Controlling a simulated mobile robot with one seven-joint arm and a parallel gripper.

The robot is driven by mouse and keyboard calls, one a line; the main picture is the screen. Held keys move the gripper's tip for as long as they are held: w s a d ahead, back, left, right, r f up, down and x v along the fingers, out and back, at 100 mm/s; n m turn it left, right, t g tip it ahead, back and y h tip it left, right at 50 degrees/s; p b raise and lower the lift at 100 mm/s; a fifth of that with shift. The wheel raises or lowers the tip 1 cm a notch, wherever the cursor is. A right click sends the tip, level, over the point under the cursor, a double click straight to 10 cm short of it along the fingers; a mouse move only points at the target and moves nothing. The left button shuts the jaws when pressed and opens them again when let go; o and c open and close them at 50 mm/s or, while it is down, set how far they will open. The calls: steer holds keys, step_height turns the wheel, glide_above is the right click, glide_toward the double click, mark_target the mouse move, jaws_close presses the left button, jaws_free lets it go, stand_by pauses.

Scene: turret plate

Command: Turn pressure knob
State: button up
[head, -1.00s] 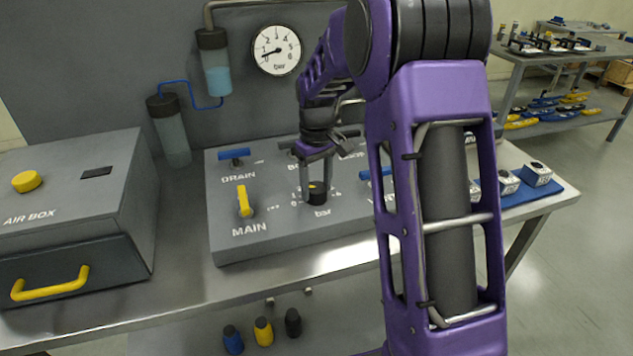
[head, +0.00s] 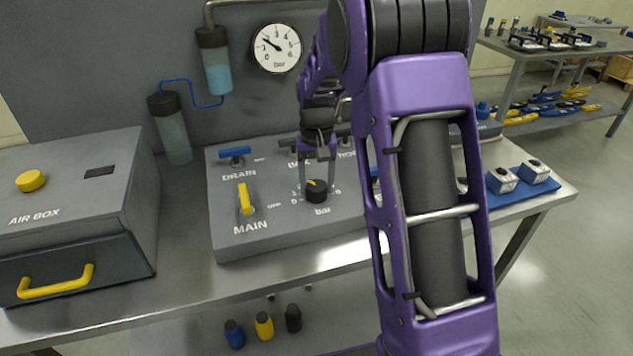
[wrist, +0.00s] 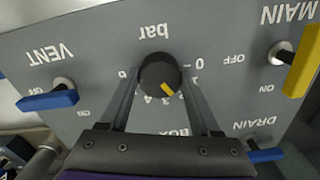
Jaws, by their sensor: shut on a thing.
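The pressure knob (head: 316,193) is a round black knob with a yellow pointer mark, above the "bar" label on the grey panel (head: 275,238). It also shows in the wrist view (wrist: 158,72), where its yellow mark points toward the lower right. My gripper (head: 318,180) comes down from above with one finger on each side of the knob. In the wrist view my gripper (wrist: 160,80) is shut on it. The pressure gauge (head: 277,48) on the back wall has its needle pointing to the upper left, around 2.
The yellow MAIN lever (head: 245,198) and blue DRAIN lever (head: 235,152) stand left of the knob. The blue VENT lever (wrist: 50,100) shows in the wrist view. The AIR BOX (head: 75,200) stands at the left; a blue mat (head: 512,193) with small devices lies at the right.

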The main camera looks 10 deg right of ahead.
mark_target(316, 185)
stand_by(0.3)
steer(key=o, duration=1.4)
step_height(316, 185, up, 18)
steer(key=shift+f, duration=0.25)
